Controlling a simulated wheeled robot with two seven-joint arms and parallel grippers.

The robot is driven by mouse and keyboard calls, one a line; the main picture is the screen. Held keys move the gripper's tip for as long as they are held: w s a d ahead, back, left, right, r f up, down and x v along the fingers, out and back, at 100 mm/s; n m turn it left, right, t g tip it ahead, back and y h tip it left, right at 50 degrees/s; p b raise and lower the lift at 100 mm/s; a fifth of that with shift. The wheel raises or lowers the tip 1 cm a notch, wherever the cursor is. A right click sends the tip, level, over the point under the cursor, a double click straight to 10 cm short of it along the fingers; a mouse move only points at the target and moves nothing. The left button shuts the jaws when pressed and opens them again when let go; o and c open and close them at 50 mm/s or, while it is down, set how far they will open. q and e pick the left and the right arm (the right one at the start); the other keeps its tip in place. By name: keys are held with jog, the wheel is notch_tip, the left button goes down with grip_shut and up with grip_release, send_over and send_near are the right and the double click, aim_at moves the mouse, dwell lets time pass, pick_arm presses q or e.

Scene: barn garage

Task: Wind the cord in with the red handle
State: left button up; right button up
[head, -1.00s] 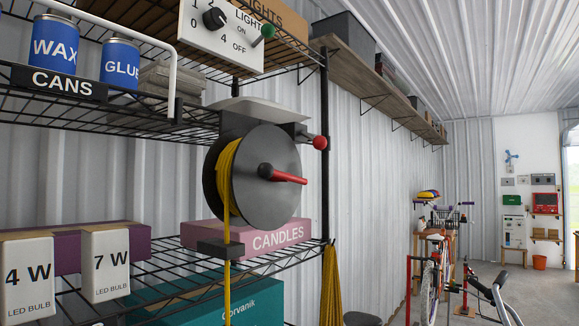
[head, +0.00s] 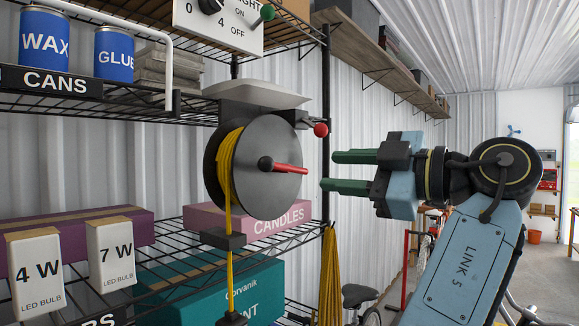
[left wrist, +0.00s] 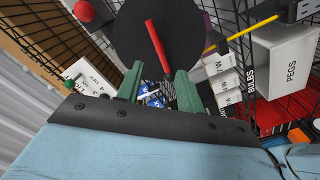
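A dark cord reel (head: 282,200) hangs under a shelf bracket, with yellow cord (head: 228,165) wound on it. The cord runs down through a dark guide (head: 222,239). The red handle (head: 290,169) sticks out of the reel's face toward the right. My left gripper (head: 328,171) is open and empty, its green fingers pointing at the handle from the right with a small gap. In the left wrist view the red handle (left wrist: 157,45) lies ahead of the open left gripper (left wrist: 160,69), in front of the reel disc (left wrist: 190,30). My right gripper is not in view.
Yellow cord loops (head: 330,275) hang below. Bulb boxes (head: 35,270) stand at left.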

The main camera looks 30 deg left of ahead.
aim_at(293, 169)
pick_arm(q)
jog(key=a, duration=0.3)
jog(key=a+p, duration=0.1)
jog(key=a, duration=0.2)
jog(key=a+p, duration=0.1)
jog(key=a, duration=0.3)
jog(key=shift+w+a, duration=0.1)
jog(key=shift+w, duration=0.3)
